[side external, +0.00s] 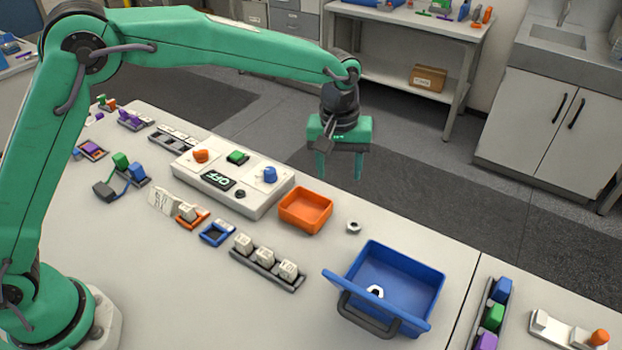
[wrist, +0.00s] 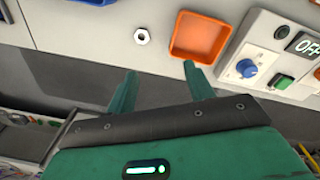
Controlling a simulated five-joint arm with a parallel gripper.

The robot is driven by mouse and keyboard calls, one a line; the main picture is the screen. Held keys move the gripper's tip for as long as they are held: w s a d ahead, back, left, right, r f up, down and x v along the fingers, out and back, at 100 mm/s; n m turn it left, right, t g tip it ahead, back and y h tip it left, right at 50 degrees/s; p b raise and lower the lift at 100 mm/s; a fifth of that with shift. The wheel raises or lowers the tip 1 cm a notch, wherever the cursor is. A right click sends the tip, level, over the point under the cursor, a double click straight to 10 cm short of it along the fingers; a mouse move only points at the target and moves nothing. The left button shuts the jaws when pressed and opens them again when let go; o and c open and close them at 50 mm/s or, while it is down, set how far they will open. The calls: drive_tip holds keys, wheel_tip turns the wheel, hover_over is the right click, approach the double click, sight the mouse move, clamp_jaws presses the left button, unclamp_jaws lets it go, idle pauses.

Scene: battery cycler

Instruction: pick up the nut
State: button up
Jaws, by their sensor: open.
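A small silver nut (side external: 353,227) lies on the white table between the orange tray and the blue bin. It also shows in the wrist view (wrist: 141,37), beyond my fingertips and left of the orange tray. A second nut-like piece (side external: 375,292) lies inside the blue bin. My gripper (side external: 339,178) is open and empty, pointing down above the far edge of the table, behind the orange tray. In the wrist view my two green fingers (wrist: 160,70) are spread apart, with the nut ahead of them and not between them.
The orange tray (side external: 288,216) stands next to the nut, with the white cycler box (side external: 213,199) to its left. The blue bin (side external: 431,290) with a dark handle is to the right. A rack of white cells (side external: 290,288) lies in front.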

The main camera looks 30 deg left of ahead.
approach(354, 225)
drive_tip(key=shift+w+d+f+n+g, duration=0.15)
drive_tip(key=shift+w+n+g, duration=0.15)
drive_tip(key=shift+w+n, duration=0.1)
drive_tip(key=shift+s+f, duration=0.15)
drive_tip(key=shift+f, duration=3.8)
drive_tip(key=c, duration=1.1)
drive_tip(key=shift+r, duration=0.25)
drive_tip(key=shift+r, duration=0.6)
drive_tip(key=r, duration=0.3)
drive_tip(key=shift+s+d+r, duration=0.1)
drive_tip(key=shift+s+d, duration=0.15)
drive_tip(key=shift+s, duration=0.15)
drive_tip(key=s+d+r, duration=0.1)
drive_tip(key=s+r, duration=0.1)
drive_tip(key=s, duration=0.1)
drive_tip(key=s+d+r, duration=0.2)
drive_tip(key=s, duration=0.1)
drive_tip(key=s+d+r, duration=0.2)
drive_tip(key=s, duration=0.1)
drive_tip(key=shift+s+d+r, duration=0.1)
drive_tip(key=shift+s, duration=0.05)
